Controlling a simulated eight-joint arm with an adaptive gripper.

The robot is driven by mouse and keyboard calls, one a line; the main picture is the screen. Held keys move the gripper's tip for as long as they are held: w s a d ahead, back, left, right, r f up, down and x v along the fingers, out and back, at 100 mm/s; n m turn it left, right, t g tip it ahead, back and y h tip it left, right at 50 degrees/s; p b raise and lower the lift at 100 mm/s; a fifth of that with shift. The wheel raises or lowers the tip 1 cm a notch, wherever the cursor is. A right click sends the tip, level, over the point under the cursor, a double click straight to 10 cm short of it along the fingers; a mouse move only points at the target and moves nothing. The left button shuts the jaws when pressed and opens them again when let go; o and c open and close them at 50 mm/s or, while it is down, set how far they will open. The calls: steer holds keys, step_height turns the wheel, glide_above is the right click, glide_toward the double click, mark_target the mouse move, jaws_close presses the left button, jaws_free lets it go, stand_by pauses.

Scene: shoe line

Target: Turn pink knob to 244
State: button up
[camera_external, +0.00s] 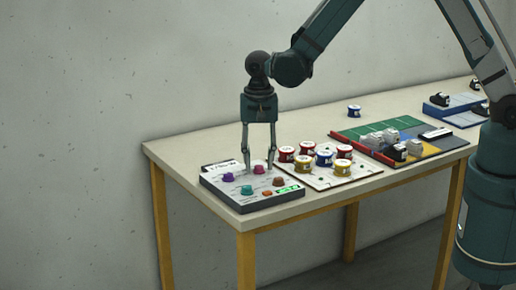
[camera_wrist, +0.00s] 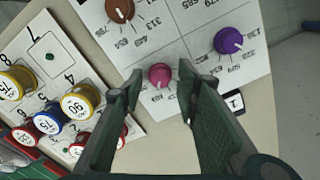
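The pink knob (camera_wrist: 159,76) sits on the white dial panel and shows between my gripper's fingertips in the wrist view. It also shows on the control box in the external view (camera_external: 259,169). My gripper (camera_wrist: 157,88) is open, pointing down, with one finger on each side of the knob; I cannot tell whether either finger touches it. In the external view my gripper (camera_external: 259,168) is above the box's back part. The printed numbers around the pink knob are partly hidden and too small to read. A green display (camera_external: 288,190) is at the box's front right.
A purple knob (camera_wrist: 228,41) and a brown knob (camera_wrist: 119,9) are near the pink one. A teal knob (camera_external: 247,190) is at the box's front. A board with several colored cans (camera_external: 323,158) stands close on the right. The table's front edge is near the box.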

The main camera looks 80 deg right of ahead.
steer(key=c, duration=0.9)
steer(key=shift+n+b, duration=0.3)
steer(key=shift+n, duration=0.1)
steer(key=n+b, duration=0.2)
steer(key=n, duration=0.1)
steer(key=shift+f+n, duration=0.1)
steer(key=shift+n, duration=0.2)
steer(key=n+b, duration=0.1)
steer(key=n, duration=0.2)
steer(key=shift+n, duration=0.3)
steer(key=n+b, duration=0.1)
steer(key=n, duration=0.2)
steer(key=shift+n+b, duration=0.3)
steer(key=n+b, duration=0.1)
steer(key=n, duration=0.3)
